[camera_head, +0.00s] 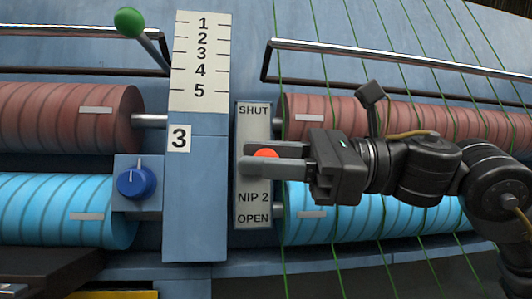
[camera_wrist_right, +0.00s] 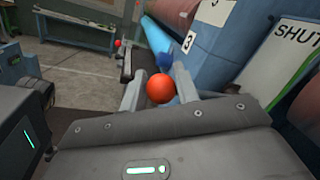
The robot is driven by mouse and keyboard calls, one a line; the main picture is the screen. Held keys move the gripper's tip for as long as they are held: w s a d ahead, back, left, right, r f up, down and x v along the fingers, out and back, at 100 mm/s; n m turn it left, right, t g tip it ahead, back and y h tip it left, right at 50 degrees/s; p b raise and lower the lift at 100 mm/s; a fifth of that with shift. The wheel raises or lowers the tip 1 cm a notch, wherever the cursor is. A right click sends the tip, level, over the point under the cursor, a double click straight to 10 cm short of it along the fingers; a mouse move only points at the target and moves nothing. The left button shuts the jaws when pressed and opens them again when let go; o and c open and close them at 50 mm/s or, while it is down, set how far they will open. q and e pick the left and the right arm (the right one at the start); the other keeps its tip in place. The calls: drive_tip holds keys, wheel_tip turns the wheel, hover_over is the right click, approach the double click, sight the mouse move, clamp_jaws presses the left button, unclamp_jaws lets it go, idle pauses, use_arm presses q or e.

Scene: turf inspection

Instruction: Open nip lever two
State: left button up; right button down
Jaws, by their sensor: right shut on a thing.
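The nip 2 plate (camera_head: 253,204) is a grey upright panel marked SHUT at the top and NIP 2 and OPEN at the bottom. Its lever ends in a red-orange ball (camera_head: 266,153), which lies between the fingers of my right gripper (camera_head: 262,160), about midway down the plate. My right gripper is shut on the lever ball. In the right wrist view the ball (camera_wrist_right: 160,88) sits between the two fingers, and part of the SHUT plate (camera_wrist_right: 285,50) shows at the right. The lever's shaft is hidden behind the gripper. My left gripper is not in view.
Red rollers (camera_head: 75,120) lie above blue rollers (camera_head: 60,205), with green strands over the right pair. Metal guard bars (camera_head: 390,55) cross above. A numbered post (camera_head: 196,200) stands left of the plate, with a blue knob (camera_head: 137,182) and a green-balled lever (camera_head: 130,22).

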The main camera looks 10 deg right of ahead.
drive_tip(key=shift+w+f, duration=0.1)
drive_tip(key=shift+f, duration=0.1)
drive_tip(key=c, duration=1.4)
unclamp_jaws()
drive_tip(key=o, duration=0.3)
drive_tip(key=shift+w, duration=0.15)
drive_tip(key=shift+r, duration=0.1)
drive_tip(key=shift+r, duration=0.1)
